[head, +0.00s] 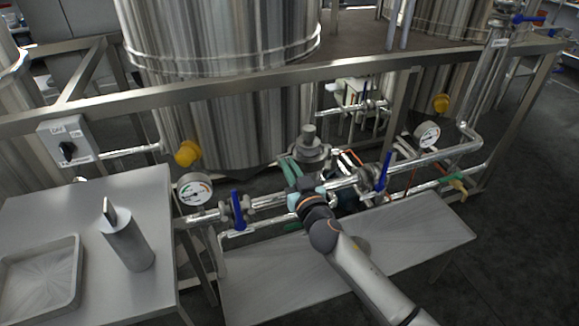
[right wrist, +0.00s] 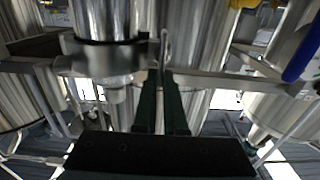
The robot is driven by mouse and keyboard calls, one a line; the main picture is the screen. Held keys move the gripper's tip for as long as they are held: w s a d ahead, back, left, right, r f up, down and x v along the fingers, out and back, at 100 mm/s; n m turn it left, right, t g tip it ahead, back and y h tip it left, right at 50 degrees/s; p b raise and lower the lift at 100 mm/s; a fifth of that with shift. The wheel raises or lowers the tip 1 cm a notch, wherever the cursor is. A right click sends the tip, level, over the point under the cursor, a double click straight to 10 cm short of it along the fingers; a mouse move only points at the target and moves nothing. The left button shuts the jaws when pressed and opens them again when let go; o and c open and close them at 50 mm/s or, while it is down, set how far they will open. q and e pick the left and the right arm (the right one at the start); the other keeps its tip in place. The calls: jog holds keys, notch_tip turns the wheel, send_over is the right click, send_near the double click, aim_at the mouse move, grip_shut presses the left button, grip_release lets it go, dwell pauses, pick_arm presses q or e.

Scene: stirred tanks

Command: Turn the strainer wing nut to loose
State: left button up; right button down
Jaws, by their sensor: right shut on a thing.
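The strainer (head: 309,138) is an upright steel cylinder with a clamp ring, standing on the pipe line in the middle of the head view. In the right wrist view the strainer's clamp (right wrist: 105,52) shows large at the upper left. The wing nut (right wrist: 164,48) is a thin upright metal piece at the clamp's right side. My right gripper (head: 290,166) reaches up to the strainer from the front. In the right wrist view its dark green fingers (right wrist: 163,82) are shut on the wing nut. The nut's lower part is hidden between the fingers. My left gripper is not in view.
Blue-handled valves (head: 238,210) (head: 383,172) and gauges (head: 195,190) (head: 427,134) flank the strainer on the pipes. A large steel tank (head: 225,110) stands behind. A side table (head: 60,215) at the left bears a shallow tray (head: 72,292) and a grey cylinder (head: 128,243).

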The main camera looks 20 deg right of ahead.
jog(key=shift+a+n, duration=0.1)
jog(key=shift+n, duration=0.2)
jog(key=n, duration=0.5)
jog(key=a+f+n, duration=0.1)
jog(key=n, duration=0.5)
jog(key=a+f+n, duration=0.1)
jog(key=n, duration=0.5)
jog(key=shift+a+f+b, duration=0.1)
jog(key=shift+f+b, duration=0.05)
jog(key=shift+b, duration=0.2)
dwell(0.5)
jog(key=c, duration=1.3)
grip_release()
jog(key=shift+o, duration=0.2)
jog(key=shift+s, duration=0.1)
